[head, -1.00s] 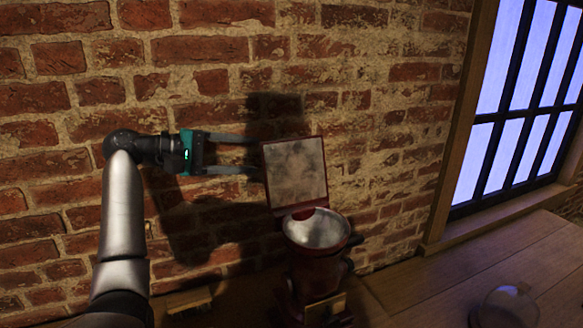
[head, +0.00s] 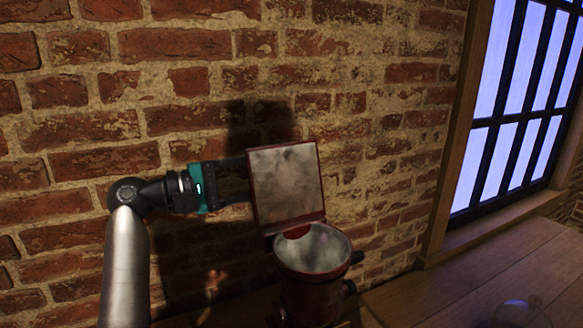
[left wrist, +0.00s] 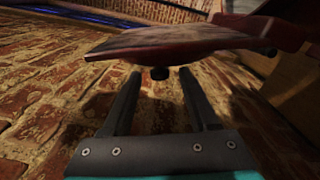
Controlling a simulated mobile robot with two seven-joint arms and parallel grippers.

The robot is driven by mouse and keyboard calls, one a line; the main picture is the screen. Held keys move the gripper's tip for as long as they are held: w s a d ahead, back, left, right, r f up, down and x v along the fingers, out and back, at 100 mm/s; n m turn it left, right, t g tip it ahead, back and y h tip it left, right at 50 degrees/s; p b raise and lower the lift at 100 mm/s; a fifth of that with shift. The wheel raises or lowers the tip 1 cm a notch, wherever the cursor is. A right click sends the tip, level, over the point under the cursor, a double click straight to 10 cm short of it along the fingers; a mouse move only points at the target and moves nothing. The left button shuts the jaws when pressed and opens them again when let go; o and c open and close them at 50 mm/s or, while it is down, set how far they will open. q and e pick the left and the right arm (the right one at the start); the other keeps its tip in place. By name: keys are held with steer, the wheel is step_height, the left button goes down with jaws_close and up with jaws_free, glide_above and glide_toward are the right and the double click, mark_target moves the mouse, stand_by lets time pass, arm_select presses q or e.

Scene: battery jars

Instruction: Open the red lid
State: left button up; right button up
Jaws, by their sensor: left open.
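The red lid (head: 287,188) stands raised and open at the back of a dark red jar-like container (head: 313,285). Its grey inner face is toward the head camera. The container's round mouth (head: 313,248) is uncovered, with a pale grey inside. My left gripper (head: 238,183) is at the lid's left edge, its fingers partly hidden behind the lid. In the left wrist view, my left gripper (left wrist: 160,80) is open and empty, and the lid (left wrist: 175,42) lies just beyond the fingertips. I cannot tell whether they touch. My right gripper is not in view.
A brick wall (head: 90,130) stands close behind the lid and my left arm. A wooden surface (head: 460,275) extends to the right, largely clear, with a glassy object (head: 520,312) at the bottom edge. A barred window (head: 510,110) is at the right.

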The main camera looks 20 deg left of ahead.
mark_target(292, 171)
arm_select(q)
steer(key=x, duration=0.6)
steer(key=shift+c, duration=0.2)
jaws_close()
stand_by(1.1)
